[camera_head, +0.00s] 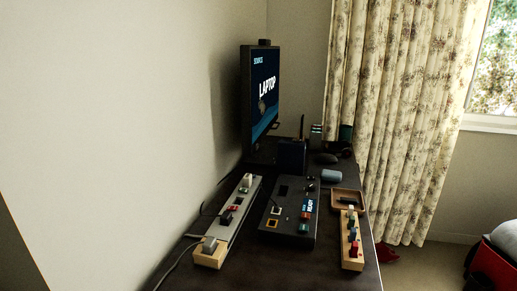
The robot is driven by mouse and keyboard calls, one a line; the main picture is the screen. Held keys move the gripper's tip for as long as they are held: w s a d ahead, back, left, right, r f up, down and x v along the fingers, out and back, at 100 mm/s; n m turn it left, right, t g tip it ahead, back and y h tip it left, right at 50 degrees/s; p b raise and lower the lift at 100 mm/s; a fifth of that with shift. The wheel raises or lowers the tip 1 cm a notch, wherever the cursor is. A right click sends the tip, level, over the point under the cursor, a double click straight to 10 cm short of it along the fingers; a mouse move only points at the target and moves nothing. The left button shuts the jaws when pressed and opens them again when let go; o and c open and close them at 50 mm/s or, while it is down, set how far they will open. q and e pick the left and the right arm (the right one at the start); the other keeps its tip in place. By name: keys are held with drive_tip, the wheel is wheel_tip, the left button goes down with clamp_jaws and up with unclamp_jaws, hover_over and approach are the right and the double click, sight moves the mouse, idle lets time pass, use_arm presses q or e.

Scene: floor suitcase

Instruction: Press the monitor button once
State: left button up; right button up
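The monitor (262,100) stands upright on the dark desk near the wall, seen at a steep angle. Its screen is lit blue and reads "LAPTOP". A small dark piece (264,42) sits on its top edge. I cannot make out which part is the monitor's button at this size. Neither of my grippers shows in this view.
On the desk (275,268) are a grey power strip (237,208), a dark box marked "READY" (290,212), a wooden block with coloured pegs (352,250) and a wooden tray (348,197). A wall is left, a curtain (395,110) behind. A red suitcase (492,265) is at right.

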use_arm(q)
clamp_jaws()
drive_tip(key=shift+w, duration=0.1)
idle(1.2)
